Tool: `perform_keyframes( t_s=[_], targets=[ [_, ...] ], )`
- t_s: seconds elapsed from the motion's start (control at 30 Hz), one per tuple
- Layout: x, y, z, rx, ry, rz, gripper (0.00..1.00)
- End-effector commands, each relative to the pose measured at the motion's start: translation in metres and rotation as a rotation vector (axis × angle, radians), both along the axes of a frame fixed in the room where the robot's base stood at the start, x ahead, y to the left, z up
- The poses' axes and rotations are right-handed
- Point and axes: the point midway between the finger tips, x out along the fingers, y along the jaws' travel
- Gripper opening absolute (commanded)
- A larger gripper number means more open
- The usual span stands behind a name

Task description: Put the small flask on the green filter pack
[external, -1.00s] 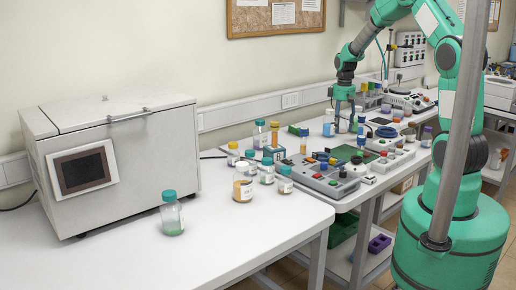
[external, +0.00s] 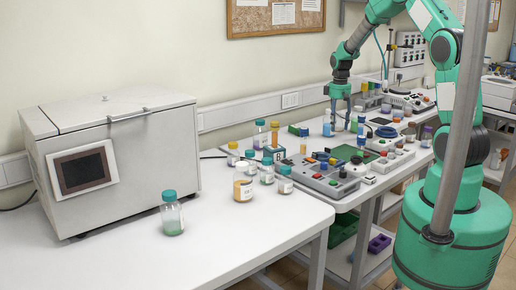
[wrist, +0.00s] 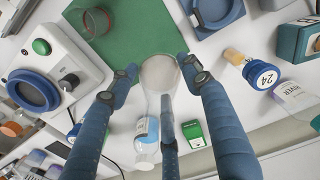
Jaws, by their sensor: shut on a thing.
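My gripper (wrist: 161,80) has its blue fingers closed around a clear, whitish glass flask (wrist: 158,72), seen in the wrist view near the edge of a green mat (wrist: 130,40). A small green box with a white label (wrist: 193,134), which looks like the filter pack, lies just below and right of the flask there, apart from it. In the external view my gripper (external: 341,118) hangs low over the back of the right table. The flask is too small to make out in that view. I cannot tell how high it is above the surface.
A device with a blue ring (wrist: 36,90) is at left. A glass ring or jar (wrist: 97,22) stands on the mat.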

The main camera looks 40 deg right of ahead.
Motion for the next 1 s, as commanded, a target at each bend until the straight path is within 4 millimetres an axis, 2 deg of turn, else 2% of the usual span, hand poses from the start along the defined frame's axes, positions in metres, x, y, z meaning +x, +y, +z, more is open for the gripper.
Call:
perform_keyframes(
  t_s=[0.27, 0.7, 1.0],
  targets=[
    [0.032, -0.002, 0.004, 0.001, 0.002, 0.006, 0.2],
    [0.079, -0.003, -0.004, 0.0, 0.0, 0.015, 0.2],
    [0.099, -0.002, -0.013, 0.0, 0.0, 0.018, 0.2]
  ],
)
